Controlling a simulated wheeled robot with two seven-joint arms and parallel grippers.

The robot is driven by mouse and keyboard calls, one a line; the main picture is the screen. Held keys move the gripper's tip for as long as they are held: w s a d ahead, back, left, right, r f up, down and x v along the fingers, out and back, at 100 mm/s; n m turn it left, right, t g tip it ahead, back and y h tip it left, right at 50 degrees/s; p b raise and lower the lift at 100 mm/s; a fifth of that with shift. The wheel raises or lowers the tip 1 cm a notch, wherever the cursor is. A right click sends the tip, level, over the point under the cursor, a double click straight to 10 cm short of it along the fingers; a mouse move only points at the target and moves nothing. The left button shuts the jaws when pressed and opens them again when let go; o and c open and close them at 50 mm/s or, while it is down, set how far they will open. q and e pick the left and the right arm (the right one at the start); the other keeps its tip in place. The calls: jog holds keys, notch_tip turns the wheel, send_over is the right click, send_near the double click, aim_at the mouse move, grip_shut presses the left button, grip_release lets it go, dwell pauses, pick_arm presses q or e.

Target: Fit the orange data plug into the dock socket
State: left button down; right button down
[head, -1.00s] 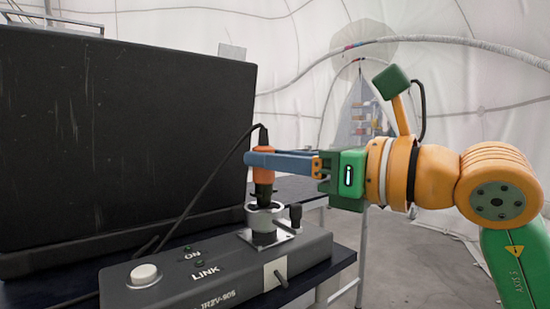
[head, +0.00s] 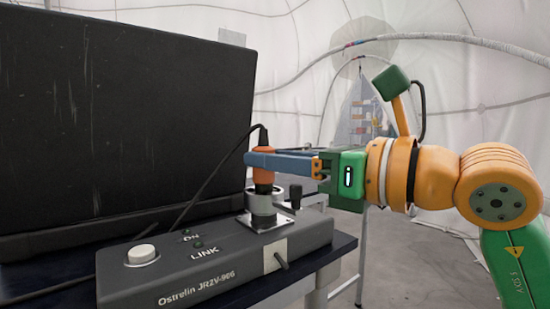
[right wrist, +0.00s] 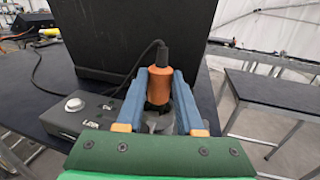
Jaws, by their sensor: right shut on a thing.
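The orange data plug (head: 263,178) is upright, with a black cable leaving its top. My right gripper (head: 258,160) is shut on it from the right; the right wrist view shows the blue fingers on both sides of the plug (right wrist: 158,84). The plug's lower end is at the mouth of the round metal dock socket (head: 263,204), and its dark tip is mostly hidden by the rim. I cannot tell how deep it sits. The socket stands on the grey dock box (head: 215,265). My left gripper is not in view.
A large black case panel (head: 120,120) stands close behind the dock. A black lever (head: 295,194) sticks up right of the socket. The cable (head: 215,174) runs down left behind the dock. The dark table (head: 335,262) ends just right of the dock.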

jog(key=shift+f, duration=0.25)
jog(key=shift+c, duration=2.3)
grip_release()
jog(key=shift+s+d, duration=0.2)
jog(key=shift+d, duration=0.05)
jog(key=b+v, duration=0.1)
jog(key=v, duration=0.5)
jog(key=shift+s+d+b, duration=0.15)
jog(key=shift+b, duration=0.25)
